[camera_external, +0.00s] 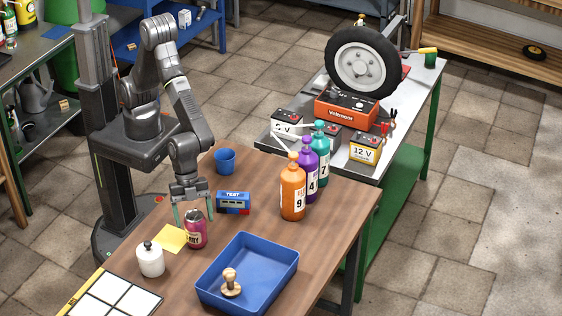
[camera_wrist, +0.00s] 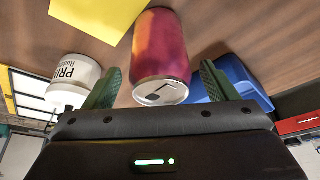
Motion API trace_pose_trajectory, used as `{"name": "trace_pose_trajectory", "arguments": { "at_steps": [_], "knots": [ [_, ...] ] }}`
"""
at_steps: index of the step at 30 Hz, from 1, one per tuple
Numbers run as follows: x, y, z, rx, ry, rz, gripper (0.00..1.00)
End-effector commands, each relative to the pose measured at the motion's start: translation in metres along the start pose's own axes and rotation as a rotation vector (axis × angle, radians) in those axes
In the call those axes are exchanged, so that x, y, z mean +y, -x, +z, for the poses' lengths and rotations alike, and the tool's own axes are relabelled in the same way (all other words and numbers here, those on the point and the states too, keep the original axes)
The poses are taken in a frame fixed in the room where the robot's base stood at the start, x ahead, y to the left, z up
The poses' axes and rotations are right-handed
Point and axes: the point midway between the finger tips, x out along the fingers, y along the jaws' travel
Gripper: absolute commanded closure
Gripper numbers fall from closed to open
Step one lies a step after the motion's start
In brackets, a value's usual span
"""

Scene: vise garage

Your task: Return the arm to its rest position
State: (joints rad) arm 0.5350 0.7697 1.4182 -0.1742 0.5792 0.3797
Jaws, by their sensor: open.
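My gripper (camera_external: 193,214) is over the near left part of the wooden table (camera_external: 335,212), pointing down with its two green fingers apart. A pink-red can (camera_external: 197,232) stands on the table just by the fingers. In the wrist view the can (camera_wrist: 162,52) shows between and beyond the open fingers of my gripper (camera_wrist: 160,90), with a gap on each side. Nothing is held. The arm reaches forward and down from its column at the table's left side.
Near my gripper are a yellow note (camera_external: 171,238), a white jar (camera_external: 150,259), a blue TEST box (camera_external: 233,202) and a blue cup (camera_external: 225,161). A blue tray (camera_external: 262,255) holds a wooden stamp (camera_external: 231,283). Bottles (camera_external: 293,190) stand at the right. Batteries and a wheel (camera_external: 363,62) sit on another bench.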

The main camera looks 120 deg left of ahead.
Motion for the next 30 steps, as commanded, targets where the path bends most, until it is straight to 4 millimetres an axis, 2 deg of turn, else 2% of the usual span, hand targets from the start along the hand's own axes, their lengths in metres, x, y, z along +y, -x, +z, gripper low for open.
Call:
{"name": "trace_pose_trajectory", "arguments": {
  "at_steps": [5,6,21,30],
  "knots": [
    [0.0,-0.035,0.003,-0.003,0.001,0.001,0.21],
    [0.0,-0.022,-0.003,0.002,0.001,0.0,0.21],
    [0.0,0.07,-0.041,0.006,0.0,-0.001,0.21],
    [-0.056,0.058,-0.071,-0.011,0.151,-0.056,0.21]
  ]
}}
